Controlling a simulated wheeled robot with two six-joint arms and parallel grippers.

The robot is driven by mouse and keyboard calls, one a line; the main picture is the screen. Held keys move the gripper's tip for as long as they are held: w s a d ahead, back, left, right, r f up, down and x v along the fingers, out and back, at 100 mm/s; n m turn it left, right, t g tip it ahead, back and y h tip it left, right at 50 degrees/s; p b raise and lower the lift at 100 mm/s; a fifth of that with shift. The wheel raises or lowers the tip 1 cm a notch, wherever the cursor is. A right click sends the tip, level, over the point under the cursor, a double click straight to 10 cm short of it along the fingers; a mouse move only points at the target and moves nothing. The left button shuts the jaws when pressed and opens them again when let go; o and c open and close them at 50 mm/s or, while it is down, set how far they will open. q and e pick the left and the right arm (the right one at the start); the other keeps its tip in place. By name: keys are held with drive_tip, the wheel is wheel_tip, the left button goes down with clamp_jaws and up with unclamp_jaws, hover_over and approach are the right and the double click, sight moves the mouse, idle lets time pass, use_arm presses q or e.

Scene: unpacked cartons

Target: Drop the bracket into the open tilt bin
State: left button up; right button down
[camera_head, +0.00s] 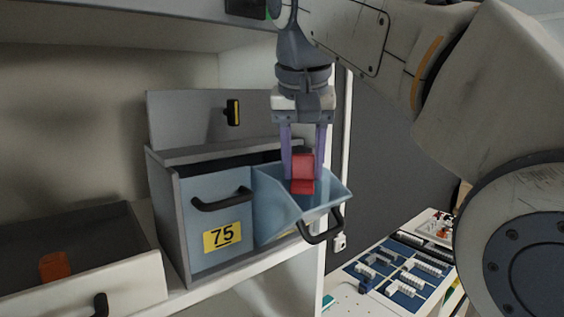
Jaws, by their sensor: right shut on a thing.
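The red bracket (303,170) is L-shaped and hangs between the fingers of my right gripper (303,160). The right gripper points straight down and is shut on the bracket. The open tilt bin (275,205) is light blue and tipped forward, with a dark handle on its front. The bracket is over the mouth of this bin in the picture, its lower end in front of the bin's inner wall. I cannot tell whether it touches the bin. My left gripper is not in view.
A closed bin with a yellow "75" label (222,237) stands directly left of the open one. An open drawer (100,270) at the lower left holds an orange object (54,266). A table with blue trays of white parts (400,275) is at the lower right.

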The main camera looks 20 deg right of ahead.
drive_tip(key=shift+w+f, duration=0.15)
drive_tip(key=shift+f, duration=0.1)
drive_tip(key=shift+f+b, duration=0.2)
drive_tip(key=shift+b, duration=0.15)
drive_tip(key=shift+f, duration=0.25)
drive_tip(key=c, duration=0.7)
unclamp_jaws()
drive_tip(key=shift+r, duration=0.15)
